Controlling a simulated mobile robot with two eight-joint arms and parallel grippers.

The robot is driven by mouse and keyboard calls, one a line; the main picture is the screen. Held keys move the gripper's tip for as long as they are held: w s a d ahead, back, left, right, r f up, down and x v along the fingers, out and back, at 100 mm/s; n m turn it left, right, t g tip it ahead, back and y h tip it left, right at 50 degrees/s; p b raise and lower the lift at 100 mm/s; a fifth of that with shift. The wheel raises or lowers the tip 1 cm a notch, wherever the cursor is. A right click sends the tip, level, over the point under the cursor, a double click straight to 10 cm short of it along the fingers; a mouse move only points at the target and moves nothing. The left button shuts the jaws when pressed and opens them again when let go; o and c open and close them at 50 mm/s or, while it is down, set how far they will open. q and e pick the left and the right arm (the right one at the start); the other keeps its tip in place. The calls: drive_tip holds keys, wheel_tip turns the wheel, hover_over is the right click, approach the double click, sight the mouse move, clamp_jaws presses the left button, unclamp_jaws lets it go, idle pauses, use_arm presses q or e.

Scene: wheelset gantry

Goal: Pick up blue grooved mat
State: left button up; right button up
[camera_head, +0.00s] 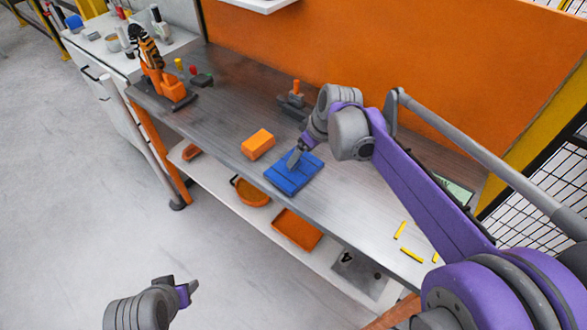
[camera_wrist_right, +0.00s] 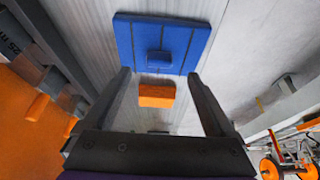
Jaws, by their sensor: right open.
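The blue grooved mat (camera_head: 281,180) lies flat on the grey workbench near its front edge. My right gripper (camera_head: 293,160) is over the mat and hides part of it. In the right wrist view, the mat (camera_wrist_right: 190,40) lies beyond the fingertips and has dark grooves and a small raised blue block (camera_wrist_right: 160,60). The open fingers of the right gripper (camera_wrist_right: 158,74) appear on either side of that block, with nothing between them. I cannot tell whether they touch the mat. My left gripper (camera_head: 188,291) is low in the head view, away from the bench.
An orange block (camera_head: 257,144) lies just left of the mat. An orange and grey fixture (camera_head: 292,97) stands behind, and an orange device (camera_head: 165,80) at the bench's left end. Yellow strips (camera_head: 411,255) lie right. A lower shelf holds orange trays (camera_head: 297,229).

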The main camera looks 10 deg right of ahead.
sight(294, 167)
drive_tip(key=x, duration=0.6)
drive_tip(key=shift+w, duration=0.15)
drive_tip(key=shift+r, duration=0.1)
clamp_jaws()
